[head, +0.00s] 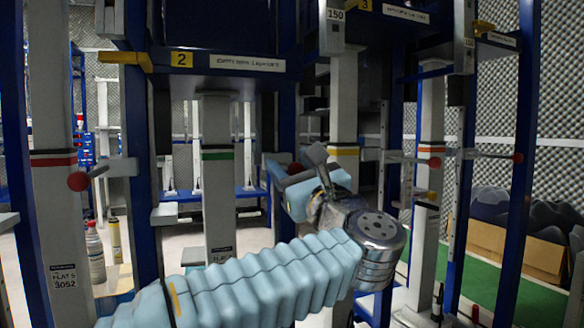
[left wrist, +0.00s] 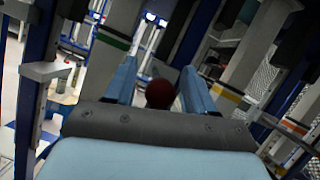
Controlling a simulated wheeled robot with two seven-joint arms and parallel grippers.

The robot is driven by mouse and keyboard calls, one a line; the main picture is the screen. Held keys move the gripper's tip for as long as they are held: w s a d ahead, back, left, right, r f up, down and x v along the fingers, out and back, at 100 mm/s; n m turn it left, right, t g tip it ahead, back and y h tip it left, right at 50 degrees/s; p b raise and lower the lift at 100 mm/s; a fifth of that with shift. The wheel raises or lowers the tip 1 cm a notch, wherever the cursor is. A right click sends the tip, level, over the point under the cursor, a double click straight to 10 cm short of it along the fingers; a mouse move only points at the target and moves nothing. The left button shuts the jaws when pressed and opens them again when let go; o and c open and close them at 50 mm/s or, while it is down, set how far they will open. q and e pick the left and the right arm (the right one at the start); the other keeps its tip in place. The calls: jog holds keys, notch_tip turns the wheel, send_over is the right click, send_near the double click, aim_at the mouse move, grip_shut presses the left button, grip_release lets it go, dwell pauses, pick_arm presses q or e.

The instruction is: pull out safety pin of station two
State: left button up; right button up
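Station two's frame carries a yellow tag with a 2 (head: 181,59) and a white name plate. A safety pin with a dark red ball knob (head: 295,168) shows at the right side of this station, partly hidden by my left gripper (head: 285,175). In the left wrist view the red knob (left wrist: 160,93) sits between the two light blue fingers of my left gripper (left wrist: 158,84). A narrow gap shows on each side of the knob, so the fingers look open around it. The pin's shaft is hidden behind the knob. My right gripper is not in view.
Another red knob (head: 78,181) is on the left post, and more red knobs (head: 435,162) are at station three on the right. Blue and grey uprights stand close on both sides of my left arm. A cardboard box (head: 515,250) lies at the right.

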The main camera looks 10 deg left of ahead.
pick_arm(q)
jog(key=b+v, duration=0.3)
jog(key=v, duration=1.1)
jog(key=shift+r, duration=0.1)
